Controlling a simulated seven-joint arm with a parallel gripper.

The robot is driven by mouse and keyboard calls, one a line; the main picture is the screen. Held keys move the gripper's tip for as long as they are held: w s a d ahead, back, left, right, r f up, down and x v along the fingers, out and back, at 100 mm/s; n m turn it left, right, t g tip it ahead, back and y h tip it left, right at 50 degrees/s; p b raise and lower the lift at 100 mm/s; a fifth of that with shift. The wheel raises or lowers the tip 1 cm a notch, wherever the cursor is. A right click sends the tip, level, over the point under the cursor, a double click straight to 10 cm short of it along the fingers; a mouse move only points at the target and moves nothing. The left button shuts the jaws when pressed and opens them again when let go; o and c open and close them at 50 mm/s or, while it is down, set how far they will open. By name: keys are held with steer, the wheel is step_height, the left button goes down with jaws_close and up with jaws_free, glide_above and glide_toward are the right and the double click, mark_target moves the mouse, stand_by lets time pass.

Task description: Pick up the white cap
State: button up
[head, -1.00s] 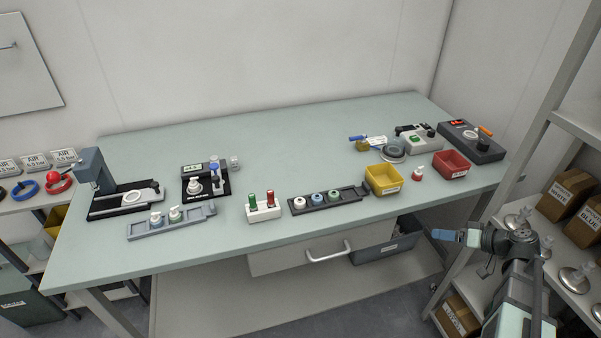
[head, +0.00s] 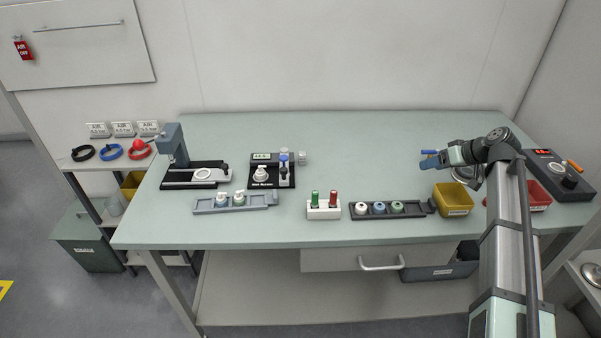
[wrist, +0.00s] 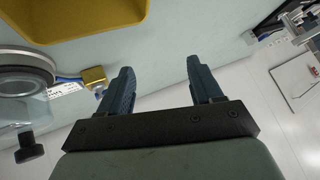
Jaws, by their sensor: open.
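A small white cap (head: 362,208) sits at the left end of a dark tray (head: 415,211) near the table's front edge, in the head view. A blue cap (head: 379,207) and a green cap (head: 397,207) sit in the same tray to its right. My gripper (head: 428,160) is above the right part of the table, behind and to the right of the white cap, pointing left. In the wrist view, my gripper (wrist: 160,68) is open with nothing between its two blue fingers. The white cap is not seen in the wrist view.
A yellow bin (head: 453,199) stands right of the dark tray. A red bin (head: 539,196) is partly behind my arm. A white holder with green and red plugs (head: 323,208) stands left of the tray. The table's back middle (head: 350,140) is clear.

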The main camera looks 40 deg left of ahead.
steer(key=s+a+r+n+g+h, duration=0.1)
steer(key=s+a, duration=0.2)
steer(key=a, duration=0.4)
steer(key=s+a+n+g+h, duration=0.1)
steer(key=s+a+n, duration=0.15)
steer(key=a, duration=0.45)
step_height(320, 180, up, 7)
steer(key=n+t+h, duration=0.1)
steer(key=n+h, duration=0.3)
steer(key=h, duration=0.3)
glide_above(261, 174)
steer(key=a, duration=0.1)
steer(key=f, duration=1.3)
steer(key=shift+w+a+f, duration=0.1)
steer(key=shift+w+a, duration=0.1)
steer(key=shift+w, duration=0.1)
steer(key=shift+c, duration=0.4)
steer(key=c, duration=0.8)
steer(key=shift+o, duration=0.2)
